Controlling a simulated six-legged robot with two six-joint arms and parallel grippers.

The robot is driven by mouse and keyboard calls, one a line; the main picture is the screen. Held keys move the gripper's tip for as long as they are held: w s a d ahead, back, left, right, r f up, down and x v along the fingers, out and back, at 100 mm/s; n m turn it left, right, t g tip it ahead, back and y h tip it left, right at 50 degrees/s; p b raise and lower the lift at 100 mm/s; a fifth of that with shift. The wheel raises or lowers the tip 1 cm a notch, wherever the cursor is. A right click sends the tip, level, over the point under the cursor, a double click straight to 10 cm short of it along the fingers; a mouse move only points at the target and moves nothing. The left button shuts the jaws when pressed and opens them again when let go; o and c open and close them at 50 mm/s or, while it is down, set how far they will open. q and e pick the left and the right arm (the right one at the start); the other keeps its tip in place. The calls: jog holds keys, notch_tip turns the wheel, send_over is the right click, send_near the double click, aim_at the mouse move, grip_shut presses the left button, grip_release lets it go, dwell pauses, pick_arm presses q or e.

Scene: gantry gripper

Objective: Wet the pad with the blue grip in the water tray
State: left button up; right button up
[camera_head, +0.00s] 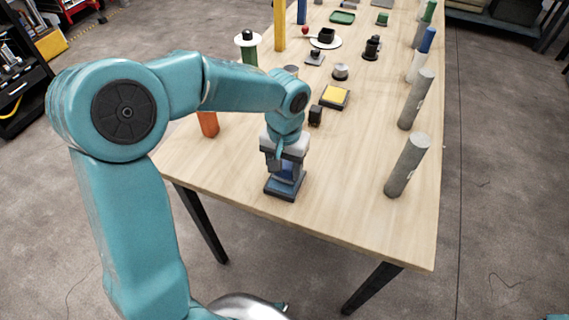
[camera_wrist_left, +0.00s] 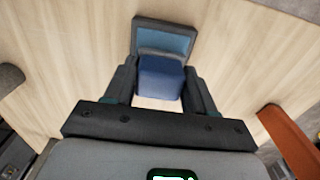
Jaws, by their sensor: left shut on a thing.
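My left gripper (camera_head: 284,166) points down near the front edge of the table and is shut on the blue grip (camera_wrist_left: 160,78) of the pad. The grip is a dark blue block between the two fingers in the wrist view. The water tray (camera_head: 283,195) is a small dark-rimmed square with a blue surface, directly below the gripper. In the wrist view the tray (camera_wrist_left: 188,33) shows behind the grip. The pad's underside is hidden, so I cannot tell whether it touches the water. My right gripper is not in view.
A dark tray with a yellow surface (camera_head: 335,96) and a small black block (camera_head: 315,116) stand behind the gripper. An orange post (camera_head: 208,124) is to the left. Grey cylinders (camera_head: 407,165) line the right edge. The wood between the water tray and those cylinders is clear.

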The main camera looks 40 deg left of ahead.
pick_arm(q)
jog(key=shift+f+b, duration=0.45)
jog(key=shift+f, duration=0.15)
dwell(1.2)
jog(key=shift+r, duration=0.1)
notch_tip(320, 180, up, 7)
jog(key=p, duration=0.5)
jog(key=shift+p, duration=0.35)
jog(key=shift+d, duration=0.1)
